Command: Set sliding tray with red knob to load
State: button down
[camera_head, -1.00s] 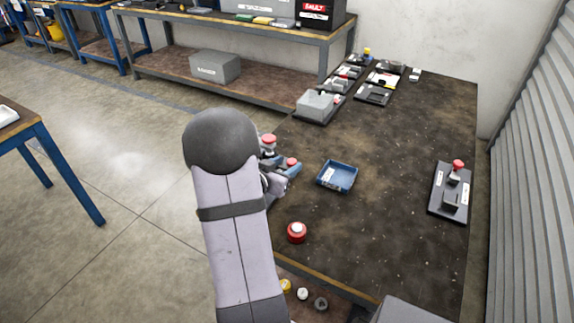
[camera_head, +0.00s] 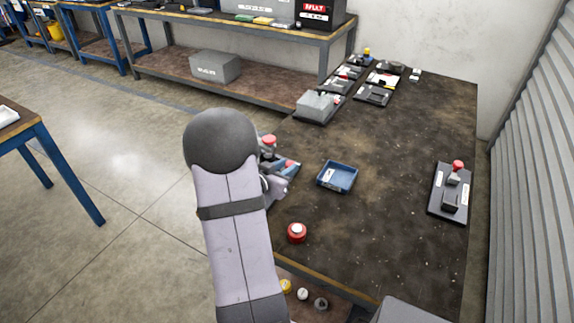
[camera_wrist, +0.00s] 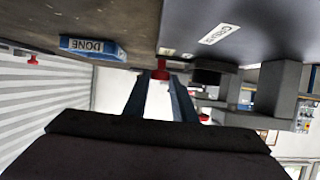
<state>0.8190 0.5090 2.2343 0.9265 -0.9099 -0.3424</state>
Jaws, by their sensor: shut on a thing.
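A red knob (camera_wrist: 160,72) shows in the wrist view between the fingertips of my gripper (camera_wrist: 160,82), which is shut on it. The knob sits by the edge of a dark grey part with a white label (camera_wrist: 219,34), whose print I cannot read surely. In the head view my gripper (camera_head: 274,186) is at the bench's left edge, partly behind my own arm. A blue-grey device with a red top (camera_head: 268,140) stands beside it, mostly hidden by my arm. The tray's position marks are not visible.
A blue bin (camera_head: 337,177) sits right of my gripper; its DONE label (camera_wrist: 88,45) shows in the wrist view. A black plate with a red-topped lever (camera_head: 450,192) lies far right.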

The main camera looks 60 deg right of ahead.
jog(key=a+p, duration=0.5)
jog(key=a, duration=1.1)
jog(key=shift+a+r, duration=0.15)
jog(key=shift+r, duration=0.05)
jog(key=shift+a+f+p, duration=0.15)
jog(key=shift+a+p, duration=0.25)
jog(key=shift+a, duration=0.05)
jog(key=shift+f, duration=0.15)
jog(key=c, duration=1.8)
grip_release()
jog(key=o, duration=0.3)
jog(key=shift+a, duration=0.25)
jog(key=shift+o, duration=0.2)
jog(key=shift+d, duration=0.1)
